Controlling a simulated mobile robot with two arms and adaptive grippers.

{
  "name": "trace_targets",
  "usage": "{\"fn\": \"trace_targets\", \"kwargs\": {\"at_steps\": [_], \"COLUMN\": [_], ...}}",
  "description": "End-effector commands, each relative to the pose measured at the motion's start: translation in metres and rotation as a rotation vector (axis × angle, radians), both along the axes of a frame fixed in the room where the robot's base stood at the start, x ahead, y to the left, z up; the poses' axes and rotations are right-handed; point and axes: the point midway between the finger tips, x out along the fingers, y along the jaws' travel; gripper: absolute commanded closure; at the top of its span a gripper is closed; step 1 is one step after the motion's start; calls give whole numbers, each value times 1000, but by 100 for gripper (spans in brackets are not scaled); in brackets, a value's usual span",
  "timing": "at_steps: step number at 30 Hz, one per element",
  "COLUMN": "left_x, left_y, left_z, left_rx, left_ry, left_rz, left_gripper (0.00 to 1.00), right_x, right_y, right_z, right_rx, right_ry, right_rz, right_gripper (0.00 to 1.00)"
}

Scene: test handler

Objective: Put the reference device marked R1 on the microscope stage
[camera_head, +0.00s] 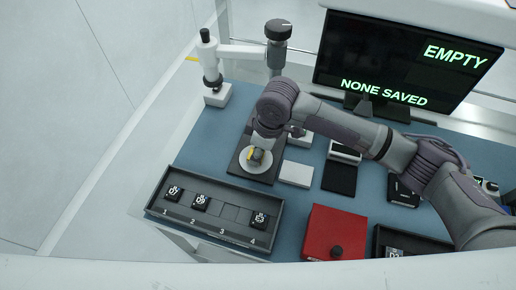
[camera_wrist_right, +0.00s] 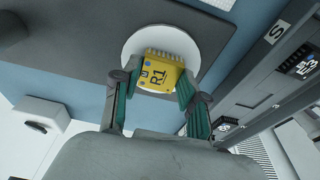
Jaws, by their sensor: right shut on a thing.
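The yellow device marked R1 (camera_wrist_right: 160,73) is between the fingers of my right gripper (camera_wrist_right: 157,86), which is shut on it. The microscope stage, a white round plate (camera_head: 257,179) on a dark base (camera_head: 237,168), lies under R1. The plate also shows in the right wrist view (camera_wrist_right: 189,37), with R1 over part of it. I cannot tell whether R1 touches the plate. My left gripper is not in view.
A grey tray (camera_head: 229,229) with numbered slots and several black devices lies in front of the stage. A red box (camera_head: 333,234) and a white block (camera_head: 296,173) are to the right. The monitor (camera_head: 402,58) reads EMPTY and NONE SAVED. A microscope post (camera_head: 209,62) stands behind left.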

Motion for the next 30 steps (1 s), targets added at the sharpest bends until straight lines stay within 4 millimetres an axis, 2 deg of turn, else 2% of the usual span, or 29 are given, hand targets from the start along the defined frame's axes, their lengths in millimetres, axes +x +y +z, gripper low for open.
{"fn": "trace_targets", "kwargs": {"at_steps": [8, 9, 13, 23, 26, 30], "left_x": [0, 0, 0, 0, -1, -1], "left_y": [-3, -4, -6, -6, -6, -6], "left_z": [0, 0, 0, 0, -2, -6], "left_rx": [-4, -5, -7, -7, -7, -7], "left_ry": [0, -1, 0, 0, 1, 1], "left_rz": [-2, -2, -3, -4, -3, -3], "left_gripper": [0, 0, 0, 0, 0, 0], "right_x": [0, 0, 0, 0, 1, -1], "right_y": [0, 0, 0, 0, -1, -5], "right_z": [-2, -3, -3, -1, 6, 30], "right_rx": [0, 1, 1, 1, 1, 3], "right_ry": [0, 0, 0, -1, -2, -5], "right_rz": [-1, -1, 0, 0, -1, 0], "right_gripper": [88, 54, 32, 32, 32, 32]}}
